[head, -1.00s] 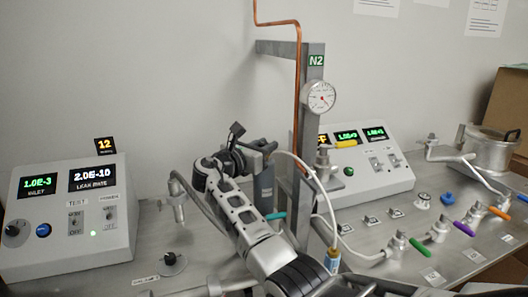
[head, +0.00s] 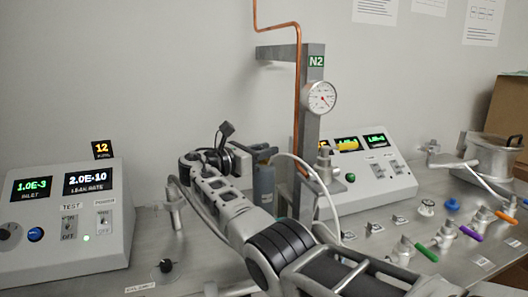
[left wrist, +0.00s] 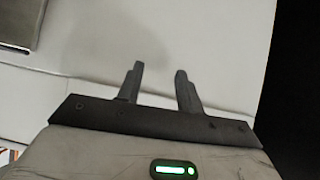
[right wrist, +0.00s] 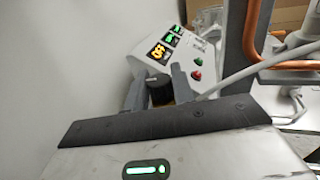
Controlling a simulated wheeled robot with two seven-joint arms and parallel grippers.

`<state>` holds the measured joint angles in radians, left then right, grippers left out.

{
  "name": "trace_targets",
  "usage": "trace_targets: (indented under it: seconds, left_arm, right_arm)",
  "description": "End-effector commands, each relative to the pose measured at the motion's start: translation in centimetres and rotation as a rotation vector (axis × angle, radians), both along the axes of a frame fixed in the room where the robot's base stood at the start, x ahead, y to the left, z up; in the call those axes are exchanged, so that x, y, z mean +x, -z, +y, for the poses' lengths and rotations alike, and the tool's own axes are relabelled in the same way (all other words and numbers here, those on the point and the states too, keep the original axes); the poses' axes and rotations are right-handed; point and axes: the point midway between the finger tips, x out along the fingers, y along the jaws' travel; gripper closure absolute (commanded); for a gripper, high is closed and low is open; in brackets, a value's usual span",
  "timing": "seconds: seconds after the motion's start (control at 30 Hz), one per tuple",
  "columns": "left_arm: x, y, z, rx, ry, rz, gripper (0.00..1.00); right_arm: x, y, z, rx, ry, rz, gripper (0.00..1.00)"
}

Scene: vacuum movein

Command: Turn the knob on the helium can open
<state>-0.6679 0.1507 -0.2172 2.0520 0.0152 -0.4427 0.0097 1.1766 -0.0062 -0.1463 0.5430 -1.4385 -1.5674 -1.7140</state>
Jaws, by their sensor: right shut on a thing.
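The helium can (head: 264,186) is a grey-blue cylinder standing beside the metal post, partly hidden behind my right arm. A white hose leads from its top. Its black knob (right wrist: 158,87) shows in the right wrist view with a brass-yellow part below it. My right gripper (head: 263,151) comes at the can's top from the left in the head view. In the right wrist view its fingers are on either side of the knob, shut on it. How far the knob is turned cannot be told. My left gripper (left wrist: 157,88) is open and empty, seen only in the left wrist view.
The post (head: 312,130) with a gauge (head: 319,98) and copper pipe (head: 298,75) stands close right of the can. A leak-rate console (head: 62,225) is at the left, another console (head: 372,185) at the right. Coloured valves (head: 470,232) line the right of the bench.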

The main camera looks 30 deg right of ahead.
Motion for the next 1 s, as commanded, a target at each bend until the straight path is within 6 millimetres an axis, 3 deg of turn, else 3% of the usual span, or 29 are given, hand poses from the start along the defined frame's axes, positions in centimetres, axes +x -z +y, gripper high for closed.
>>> trace_targets:
  seconds: [0.1,0.13,0.2,0.5,0.63,0.77,1.0]
  left_arm:
    - [0.0,0.0,0.0,0.000,0.001,-0.002,0.64]
    - [0.0,-0.1,0.0,0.000,0.001,-0.002,0.64]
    - [0.1,-0.1,0.0,0.000,0.000,-0.004,0.64]
    - [0.3,-0.2,0.0,-0.001,0.000,-0.011,0.64]
    - [0.4,0.0,0.0,0.000,0.001,-0.012,0.64]
    - [0.4,0.4,-0.1,-0.001,0.001,-0.011,0.64]
    - [0.7,0.6,-0.3,-0.017,-0.001,-0.026,0.64]
  right_arm:
    - [0.0,0.3,0.1,0.006,0.001,0.003,0.98]
    - [0.0,0.3,0.1,0.007,0.001,0.004,0.72]
    - [0.0,0.3,0.0,0.007,0.001,0.003,0.54]
    - [0.0,0.1,0.1,0.003,-0.001,0.001,0.54]
    - [0.0,0.2,1.2,0.003,-0.003,0.000,0.54]
    - [-0.2,0.3,3.5,0.004,-0.006,0.000,0.54]
    - [-0.7,0.4,9.5,0.005,-0.005,0.001,0.54]
